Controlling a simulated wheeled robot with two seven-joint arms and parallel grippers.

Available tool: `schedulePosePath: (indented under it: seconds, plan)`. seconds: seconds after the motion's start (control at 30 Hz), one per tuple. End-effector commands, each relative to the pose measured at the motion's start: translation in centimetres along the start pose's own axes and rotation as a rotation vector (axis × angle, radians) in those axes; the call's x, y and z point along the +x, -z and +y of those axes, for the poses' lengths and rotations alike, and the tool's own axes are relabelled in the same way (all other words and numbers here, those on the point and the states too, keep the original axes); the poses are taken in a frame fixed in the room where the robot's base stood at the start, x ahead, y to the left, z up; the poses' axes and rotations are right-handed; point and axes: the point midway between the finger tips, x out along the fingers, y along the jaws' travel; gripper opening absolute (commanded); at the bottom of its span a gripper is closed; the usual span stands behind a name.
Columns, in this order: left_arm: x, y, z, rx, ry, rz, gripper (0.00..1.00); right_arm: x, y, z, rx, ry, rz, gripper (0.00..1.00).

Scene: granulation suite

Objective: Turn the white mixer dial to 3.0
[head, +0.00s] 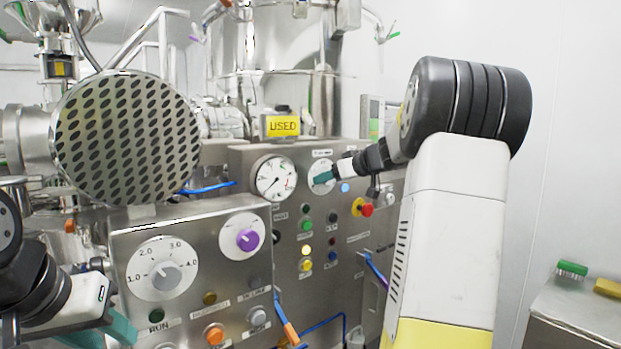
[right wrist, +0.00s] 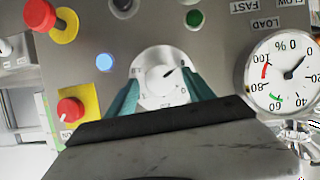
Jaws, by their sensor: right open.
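The white mixer dial (right wrist: 160,78) is a white knob on a round white scale plate. In the right wrist view its dark pointer mark points to the upper right, and the numbers are too small to read. In the head view its plate (head: 318,167) is partly hidden by my right gripper (head: 322,178). My right gripper is open, with one teal finger on each side of the dial (right wrist: 162,98); I cannot tell whether they touch the knob. My left gripper (head: 103,332) is at the lower left, its teal fingers apart and cut by the frame edge, below the front panel's dials.
The front panel has a grey knob on a 1.0–4.0 scale (head: 163,276) and a purple knob (head: 247,240). A pressure-style gauge (head: 276,178) sits beside the white dial. A red emergency button (head: 366,210) is close below right. A perforated metal disc (head: 125,138) stands at left.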

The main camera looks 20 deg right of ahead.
Motion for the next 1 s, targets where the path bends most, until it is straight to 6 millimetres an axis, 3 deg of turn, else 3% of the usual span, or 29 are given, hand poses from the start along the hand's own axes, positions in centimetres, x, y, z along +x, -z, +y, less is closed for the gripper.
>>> schedulePosePath:
  seconds: [0.23, 0.5, 0.57, 1.0]
  plan:
    - [0.0, 0.0, 0.0, 0.0, 0.0, 0.0, 0.36, 0.1, 0.02, -0.01, 0.0, 0.0, 0.0, 0.61]
    - [0.0, 0.0, 0.0, 0.0, 0.0, 0.0, 0.36, 0.08, 0.01, -0.01, 0.0, 0.0, 0.0, 0.08]
    - [0.0, 0.0, 0.0, 0.0, 0.0, 0.0, 0.36, 0.07, 0.01, -0.01, 0.0, 0.0, 0.0, 0.0]
    - [0.0, 0.0, 0.0, 0.0, 0.0, 0.0, 0.36, 0.06, -0.03, 0.18, 0.104, 0.042, -0.001, 0.0]
